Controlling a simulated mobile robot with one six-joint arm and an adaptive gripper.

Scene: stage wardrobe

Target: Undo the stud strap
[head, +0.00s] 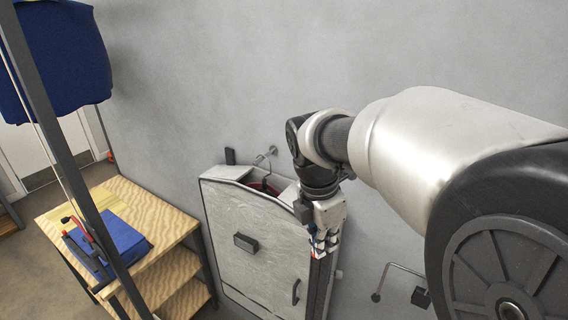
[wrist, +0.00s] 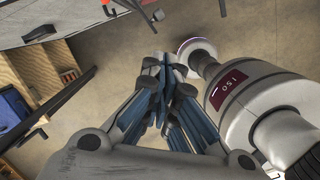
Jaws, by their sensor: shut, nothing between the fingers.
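A grey upright case (head: 248,262) stands against the wall, its top open around a hanger hook (head: 266,181). Its front has a black rectangular fitting (head: 245,242) and a black handle (head: 296,291). I cannot make out a stud strap for certain. My gripper (head: 324,252) is shut and empty, pointing down at the case's upper right edge and hiding part of it; I cannot tell if it touches. In the wrist view, my gripper (wrist: 165,68) has its fingers together over floor. The case (wrist: 85,18) shows at upper left there.
A dark post (head: 75,150) and a blue garment (head: 62,55) are farther left. A bent metal hook (head: 400,268) is right of the case. The wall above is clear.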

